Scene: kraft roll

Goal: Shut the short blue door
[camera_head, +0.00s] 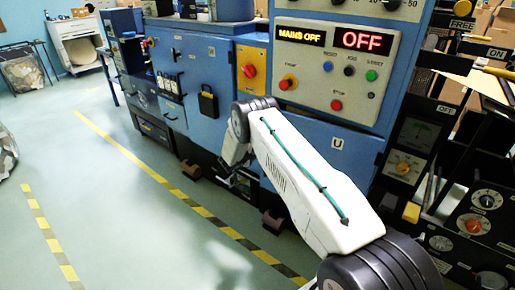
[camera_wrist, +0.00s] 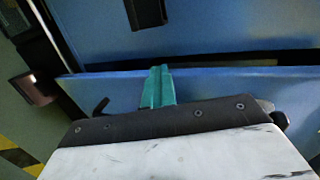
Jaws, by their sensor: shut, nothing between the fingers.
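The short blue door (camera_head: 350,160), marked with a U label, is low on the blue machine, partly hidden behind my arm. In the wrist view a blue panel (camera_wrist: 225,84), which looks like this door, spans the picture. A dark gap shows behind its top edge, so it appears to stand ajar. My gripper (camera_wrist: 158,87) has its teal fingers together and empty. They overlap the panel's top edge from the near side; I cannot tell whether they touch it. In the head view the fingers are mostly hidden by my arm.
The control panel (camera_head: 338,70) with lit displays sits above the door. A black-and-white dial unit (camera_head: 405,165) stands to the right. Yellow-black floor tape (camera_head: 190,200) runs along the machine.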

